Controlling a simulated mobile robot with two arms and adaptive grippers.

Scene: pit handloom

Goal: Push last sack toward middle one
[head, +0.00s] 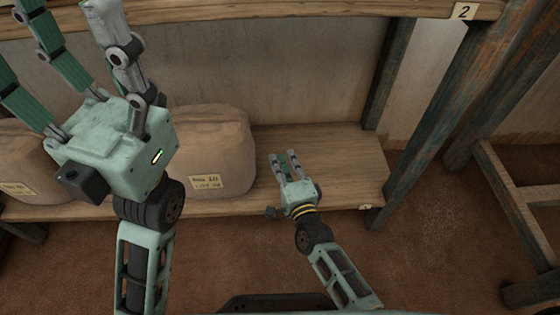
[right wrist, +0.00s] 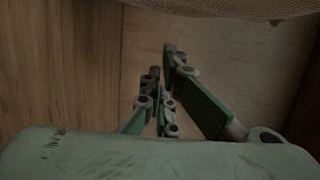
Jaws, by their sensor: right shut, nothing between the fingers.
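A plump tan sack (head: 225,140) with a paper label stands on the low wooden shelf, left of my right gripper. Another labelled sack (head: 18,165) stands further left, partly hidden behind my left gripper and cut by the picture edge. My right gripper (head: 286,160) is shut and empty, low over the shelf, with a small gap to the nearer sack's right side. In the right wrist view its fingers (right wrist: 162,75) are together, and woven sack cloth (right wrist: 220,8) shows along the top. My left gripper (head: 85,45) is raised in front of the sacks, fingers spread, tips cut off.
The low shelf (head: 345,165) is bare to the right of the nearer sack. An upper shelf (head: 290,12) runs overhead, its end tagged 2. A dark wooden post (head: 425,150) stands at the right, with a wooden frame (head: 520,200) beyond it.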

